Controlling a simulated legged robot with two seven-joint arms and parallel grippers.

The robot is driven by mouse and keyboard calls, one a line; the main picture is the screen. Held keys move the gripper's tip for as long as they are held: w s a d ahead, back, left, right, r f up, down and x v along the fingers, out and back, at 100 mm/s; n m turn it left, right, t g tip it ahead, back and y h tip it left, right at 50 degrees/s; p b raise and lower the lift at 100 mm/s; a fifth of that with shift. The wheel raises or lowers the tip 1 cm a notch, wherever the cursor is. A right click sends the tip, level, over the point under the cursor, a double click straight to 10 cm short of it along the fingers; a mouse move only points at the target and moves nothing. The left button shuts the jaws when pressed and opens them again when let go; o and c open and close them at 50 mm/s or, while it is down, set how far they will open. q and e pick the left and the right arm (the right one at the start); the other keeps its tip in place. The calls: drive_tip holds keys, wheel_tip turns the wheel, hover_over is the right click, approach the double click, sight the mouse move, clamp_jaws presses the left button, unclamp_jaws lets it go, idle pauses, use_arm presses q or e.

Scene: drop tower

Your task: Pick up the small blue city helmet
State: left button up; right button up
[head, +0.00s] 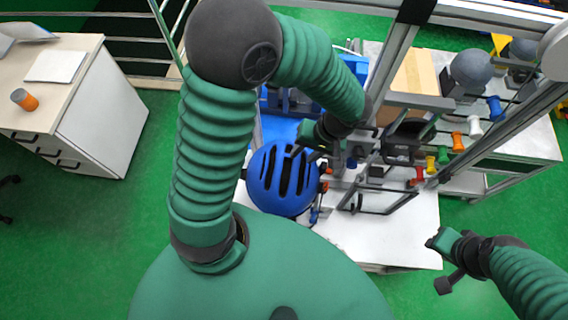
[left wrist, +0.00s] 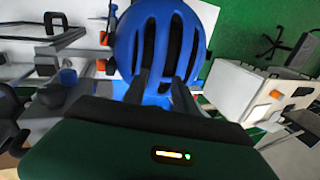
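The blue helmet (head: 268,188) with dark vent slots sits at the left end of the white table, just below my left arm. It also fills the upper middle of the left wrist view (left wrist: 160,38). My left gripper (head: 305,155) is at the helmet's upper right edge in the head view. In the left wrist view its two dark fingers (left wrist: 162,88) stand apart, with blue shell showing between them. Whether they touch the shell cannot be told. My right gripper (head: 440,262) is open and empty, over the green floor beyond the table's right front corner.
A metal-framed drop tower (head: 393,75) stands right of the helmet, with clamps and bars near it. Grey headforms (head: 472,70) and coloured handles stand at the right. A blue box (head: 355,68) is behind. A white cabinet (head: 98,120) stands at the left. The table front (head: 400,235) is clear.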

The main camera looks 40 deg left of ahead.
sight(297, 164)
use_arm(q)
drive_tip(key=x, duration=0.1)
drive_tip(key=p+x, duration=0.1)
drive_tip(key=x, duration=0.2)
drive_tip(key=shift+s+d+f+p, duration=0.1)
drive_tip(key=shift+d+f+p, duration=0.2)
drive_tip(key=shift+f, duration=0.55)
drive_tip(key=shift+a, duration=0.25)
drive_tip(key=c, duration=0.4)
clamp_jaws()
